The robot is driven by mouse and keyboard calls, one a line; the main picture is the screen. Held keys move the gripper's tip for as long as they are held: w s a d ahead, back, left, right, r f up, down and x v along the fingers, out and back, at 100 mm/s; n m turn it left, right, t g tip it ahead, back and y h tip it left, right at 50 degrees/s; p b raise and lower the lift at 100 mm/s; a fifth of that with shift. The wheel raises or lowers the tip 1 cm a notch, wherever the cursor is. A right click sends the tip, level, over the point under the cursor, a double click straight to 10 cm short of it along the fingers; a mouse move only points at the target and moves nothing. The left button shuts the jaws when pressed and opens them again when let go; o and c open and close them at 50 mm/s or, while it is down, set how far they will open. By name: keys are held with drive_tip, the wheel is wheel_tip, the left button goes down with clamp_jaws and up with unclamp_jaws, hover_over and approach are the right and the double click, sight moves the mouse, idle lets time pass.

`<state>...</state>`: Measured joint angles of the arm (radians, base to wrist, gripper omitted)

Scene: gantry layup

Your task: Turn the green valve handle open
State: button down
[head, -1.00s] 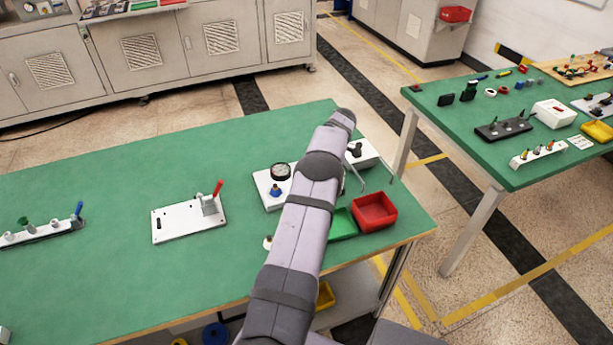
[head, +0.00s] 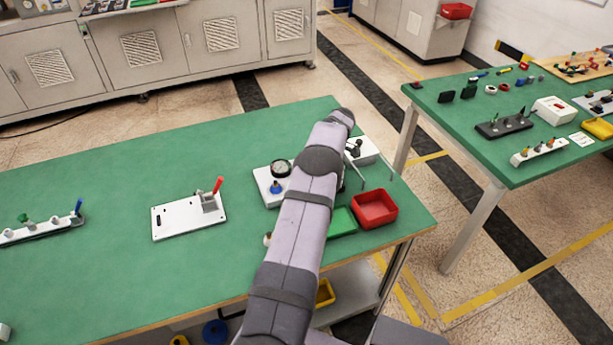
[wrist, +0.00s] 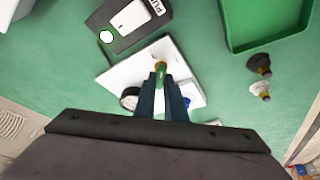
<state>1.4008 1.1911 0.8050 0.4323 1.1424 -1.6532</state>
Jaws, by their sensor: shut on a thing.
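A white plate (wrist: 188,70) on the green bench carries a dial gauge (wrist: 129,98), a blue knob (wrist: 187,102) and the green valve handle (wrist: 161,76). In the wrist view my gripper (wrist: 160,79) points down at the plate, its two dark fingers shut on the green handle, with a brass-coloured part just beyond the tips. The fingers hide part of the handle, so its exact angle is hard to tell. In the head view the gauge (head: 281,168) and blue knob (head: 275,187) show left of my arm, which hides the handle and gripper.
A red tray (head: 374,208) and a green tray (head: 342,222) stand right of my arm. A dark box with a white switch (wrist: 130,16) and two small knobs (wrist: 260,66) lie near the plate. A white panel with a red lever (head: 188,217) stands left.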

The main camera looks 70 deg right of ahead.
drive_tip(key=m+b, duration=0.1)
drive_tip(key=m+h+b, duration=0.1)
drive_tip(key=m, duration=0.1)
drive_tip(key=m+h+b, duration=0.1)
drive_tip(key=m+b, duration=0.1)
drive_tip(key=shift+a+f+g, duration=0.15)
drive_tip(key=shift+a+g, duration=0.1)
drive_tip(key=shift+g, duration=0.05)
drive_tip(key=shift+w+a+m+g+h+b, duration=0.1)
drive_tip(key=shift+m+g+h+b, duration=0.2)
drive_tip(key=shift+m, duration=0.9)
drive_tip(key=shift+w+a+m+g+h+b, duration=0.1)
drive_tip(key=shift+m+h+b, duration=0.3)
drive_tip(key=shift+m, duration=0.8)
drive_tip(key=shift+s, duration=0.1)
drive_tip(key=c, duration=1.8)
unclamp_jaws()
drive_tip(key=shift+b+v, duration=0.7)
drive_tip(key=shift+v, duration=3.1)
